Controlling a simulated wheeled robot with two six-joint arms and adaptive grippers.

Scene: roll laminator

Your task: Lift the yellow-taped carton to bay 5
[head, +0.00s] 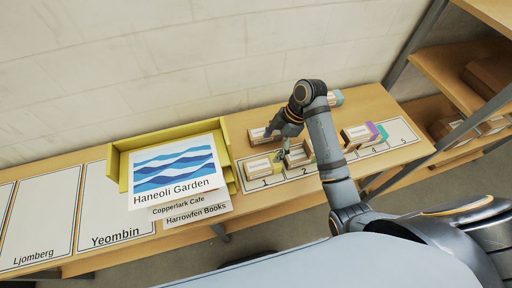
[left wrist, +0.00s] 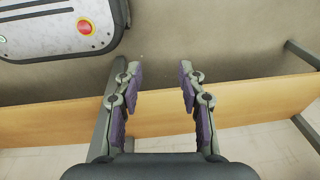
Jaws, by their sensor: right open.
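Several small brown cartons with white labels sit at the numbered bay strip (head: 405,134). A carton (head: 258,167) at bay 1 has a yellowish-green band at its right end. Another carton (head: 297,156) sits at bay 2, partly covered by my right arm. A carton with purple tape (head: 354,138) and teal tape beside it stand near bay 4. The bay 5 spot looks bare. My right gripper (head: 281,145) is open above the cartons around bays 1 and 2; I cannot tell if it touches one. My left gripper (left wrist: 160,74) is open and empty in the left wrist view.
A yellow tray (head: 122,168) holds printed signs left of the bays. Shelves (head: 455,75) stand at right. A machine with a red button (left wrist: 85,26) shows in the left wrist view.

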